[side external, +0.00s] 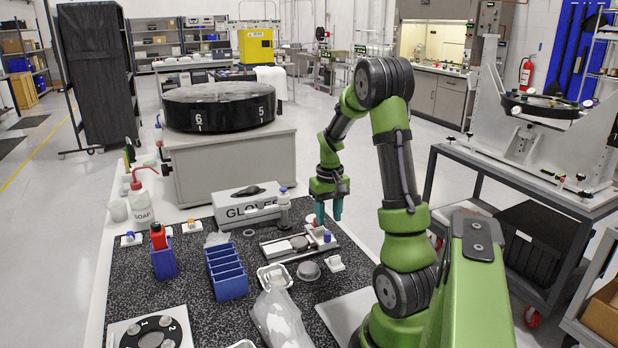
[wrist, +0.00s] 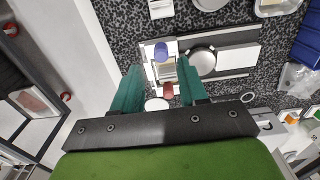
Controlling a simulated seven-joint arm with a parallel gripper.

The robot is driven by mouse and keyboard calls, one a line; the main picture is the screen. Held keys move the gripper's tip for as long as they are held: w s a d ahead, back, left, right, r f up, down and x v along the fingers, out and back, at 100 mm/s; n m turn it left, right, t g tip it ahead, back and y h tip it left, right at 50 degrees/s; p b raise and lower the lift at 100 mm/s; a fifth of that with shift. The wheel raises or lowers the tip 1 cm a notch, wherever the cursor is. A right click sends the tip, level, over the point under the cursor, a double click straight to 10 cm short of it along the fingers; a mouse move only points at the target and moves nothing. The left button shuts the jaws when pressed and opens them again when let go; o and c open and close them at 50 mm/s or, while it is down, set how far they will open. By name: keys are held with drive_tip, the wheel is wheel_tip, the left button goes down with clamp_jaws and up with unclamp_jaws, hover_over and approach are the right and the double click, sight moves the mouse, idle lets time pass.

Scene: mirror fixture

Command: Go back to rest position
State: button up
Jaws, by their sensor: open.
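My gripper (side external: 329,212) hangs above the far right part of the speckled black work mat (side external: 140,285), its teal fingers pointing down. In the wrist view my gripper (wrist: 155,78) shows two teal fingers spread apart with nothing between them. Beyond the fingertips lies a small fixture with a blue-capped piece (wrist: 161,52) and a red piece (wrist: 168,90). The fingers appear clear of these pieces. A light tray with a round disc (wrist: 202,61) lies beside them.
A blue rack (side external: 227,272), a blue holder with a red bottle (side external: 160,252) and a plastic bag (side external: 280,318) are on the mat. A large black drum (side external: 220,107) stands behind.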

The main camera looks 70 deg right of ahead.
drive_tip(key=w+a+r+t, duration=0.2)
drive_tip(key=a+r, duration=0.2)
drive_tip(key=a, duration=0.4)
drive_tip(key=w+a+r+t, duration=0.1)
drive_tip(key=w+a+r, duration=0.25)
drive_tip(key=a, duration=0.55)
drive_tip(key=s+a+r+n+t+y, duration=0.1)
drive_tip(key=s+a+r+n+t, duration=0.1)
drive_tip(key=a, duration=0.6)
drive_tip(key=s+a+r+n+t+y, duration=0.1)
drive_tip(key=s+a+r+n+t, duration=0.1)
drive_tip(key=a+r, duration=0.3)
drive_tip(key=a+n, duration=0.1)
drive_tip(key=a, duration=0.2)
drive_tip(key=shift+s+a+r, duration=0.2)
drive_tip(key=shift+a+r, duration=0.1)
drive_tip(key=shift+a, duration=0.05)
